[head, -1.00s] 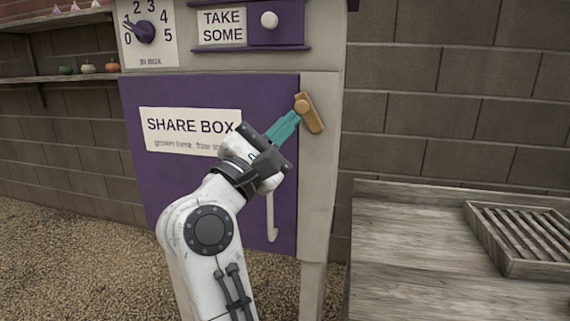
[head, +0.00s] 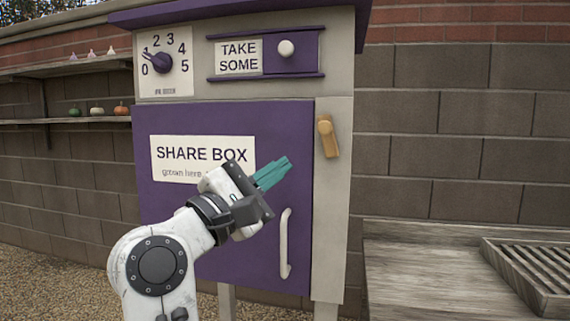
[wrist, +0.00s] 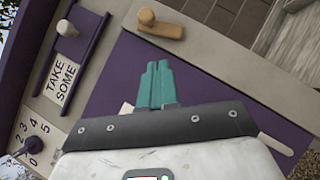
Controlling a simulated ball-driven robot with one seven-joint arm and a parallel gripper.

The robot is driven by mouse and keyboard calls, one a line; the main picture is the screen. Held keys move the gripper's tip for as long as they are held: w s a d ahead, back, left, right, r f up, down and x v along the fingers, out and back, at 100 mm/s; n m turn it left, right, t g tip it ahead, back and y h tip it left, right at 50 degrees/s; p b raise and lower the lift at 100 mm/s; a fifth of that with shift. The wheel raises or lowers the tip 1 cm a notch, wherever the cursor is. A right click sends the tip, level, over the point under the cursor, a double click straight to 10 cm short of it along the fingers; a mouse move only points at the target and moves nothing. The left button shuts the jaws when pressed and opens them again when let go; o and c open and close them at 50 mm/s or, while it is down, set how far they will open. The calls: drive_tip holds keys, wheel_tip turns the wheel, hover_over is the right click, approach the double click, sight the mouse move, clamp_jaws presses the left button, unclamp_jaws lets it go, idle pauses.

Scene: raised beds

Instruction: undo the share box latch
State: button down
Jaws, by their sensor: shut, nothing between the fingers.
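The share box is a pale cabinet with a purple door (head: 225,230) and a white "SHARE BOX" sign (head: 200,157). Its latch (head: 328,137) is a tan wooden bar on the pale frame right of the door. It hangs nearly upright, clear of the door's edge. In the wrist view the latch (wrist: 162,25) lies above my fingertips, with a gap between. My gripper (head: 285,163) has teal fingers, shut and empty, in front of the door, left of and below the latch. The fingers also show in the wrist view (wrist: 157,70). A white door handle (head: 285,243) stands below my gripper.
Above the door are a dial (head: 157,63) pointing near 0 to 1 and a "TAKE SOME" slider with a white knob (head: 286,48). A wooden bench (head: 420,280) with a slatted tray (head: 530,272) stands at right. Shelves with small pumpkins (head: 97,110) are at left.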

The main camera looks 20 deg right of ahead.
drive_tip(key=v, duration=0.7)
drive_tip(key=shift+s, duration=0.25)
